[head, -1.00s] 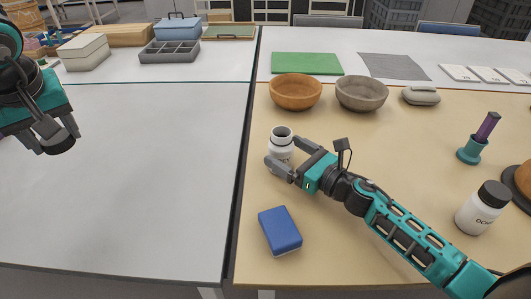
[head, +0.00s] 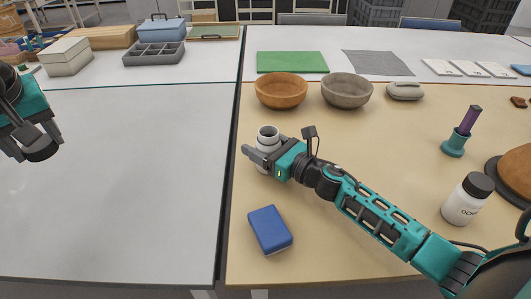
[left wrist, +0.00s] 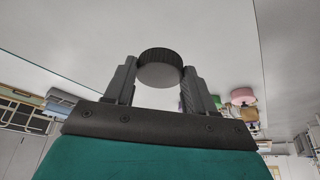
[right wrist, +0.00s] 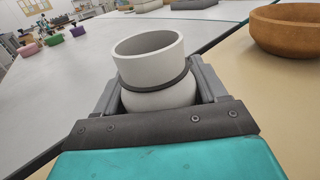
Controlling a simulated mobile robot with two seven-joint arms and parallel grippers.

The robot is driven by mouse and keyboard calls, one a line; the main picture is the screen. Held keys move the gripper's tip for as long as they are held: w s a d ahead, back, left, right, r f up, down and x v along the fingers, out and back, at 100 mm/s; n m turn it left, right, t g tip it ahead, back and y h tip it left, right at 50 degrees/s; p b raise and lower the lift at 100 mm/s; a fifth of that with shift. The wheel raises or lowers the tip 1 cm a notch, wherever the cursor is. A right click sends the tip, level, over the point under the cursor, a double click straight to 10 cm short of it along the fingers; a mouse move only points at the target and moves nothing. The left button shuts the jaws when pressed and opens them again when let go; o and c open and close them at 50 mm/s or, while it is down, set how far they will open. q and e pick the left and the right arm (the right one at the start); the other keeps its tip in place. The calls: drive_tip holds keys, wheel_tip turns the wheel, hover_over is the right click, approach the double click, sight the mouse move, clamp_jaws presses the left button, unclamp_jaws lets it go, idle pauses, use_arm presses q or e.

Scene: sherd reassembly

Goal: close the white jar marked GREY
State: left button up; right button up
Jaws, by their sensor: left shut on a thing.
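A white open jar (head: 268,133) stands upright on the tan table; its label is hidden. My right gripper (head: 267,157) has its fingers on both sides of the jar's body. In the right wrist view, the jar's open mouth (right wrist: 148,45) rises above the fingers, with a dark line around its neck; whether both fingers press on it I cannot tell. My left gripper (head: 38,145) is over the white table at far left. It is shut on a round black ribbed lid (left wrist: 160,58), seen between its fingertips in the left wrist view.
Another white jar (head: 461,208), black-lidded with a partly readable "OCH" label, stands at right. A blue block (head: 270,229) lies in front of the open jar. Brown (head: 281,91) and grey (head: 346,91) bowls stand behind. The white table (head: 140,180) is clear in the middle.

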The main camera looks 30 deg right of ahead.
drive_tip(key=shift+r, duration=0.1)
drive_tip(key=c, duration=0.8)
drive_tip(key=shift+c, duration=0.2)
